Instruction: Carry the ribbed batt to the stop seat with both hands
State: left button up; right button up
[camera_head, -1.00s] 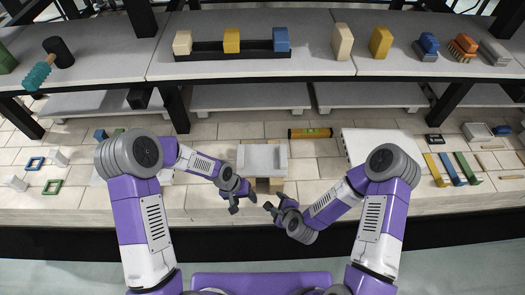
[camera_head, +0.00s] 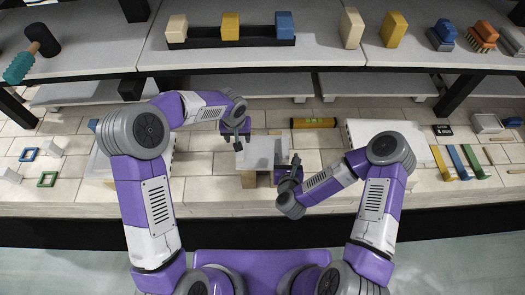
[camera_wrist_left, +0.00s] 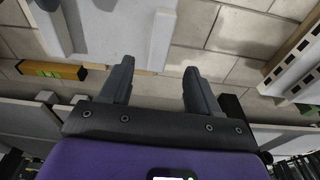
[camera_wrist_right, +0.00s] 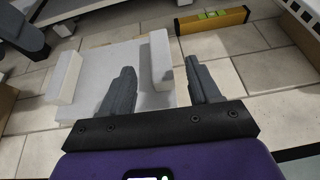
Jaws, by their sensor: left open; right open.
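The ribbed batt (camera_head: 262,150) is a light grey plate on tan supports at the middle of the worktop. In the right wrist view, the plate (camera_wrist_right: 110,68) carries two raised ribs. My left gripper (camera_head: 236,136) is open at the batt's far left side; in the left wrist view a rib (camera_wrist_left: 162,38) stands ahead of the gap between its fingers (camera_wrist_left: 158,68). My right gripper (camera_head: 291,170) is open at the right side; in its wrist view a rib stands ahead of its fingers (camera_wrist_right: 160,68). Contact is unclear. I cannot identify the stop seat for sure.
A yellow level (camera_head: 313,122) lies behind the batt to the right. A large white slab (camera_head: 415,140) lies farther right; another (camera_head: 100,168) is partly hidden behind my left arm. A shelf (camera_head: 330,58) with coloured blocks overhangs the back. Tiles in front are clear.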

aim_at(285, 148)
pick_arm(q)
jog(key=f, duration=0.5)
jog(key=w+f, duration=0.1)
jog(key=f, duration=0.1)
jog(key=shift+w+f, duration=0.1)
jog(key=shift+f, duration=0.15)
pick_arm(e)
jog(key=x, duration=0.7)
jog(key=shift+w+f, duration=0.1)
jog(key=shift+w, duration=0.1)
pick_arm(q)
grip_shut()
pick_arm(e)
grip_shut()
pick_arm(q)
jog(key=shift+r, duration=0.1)
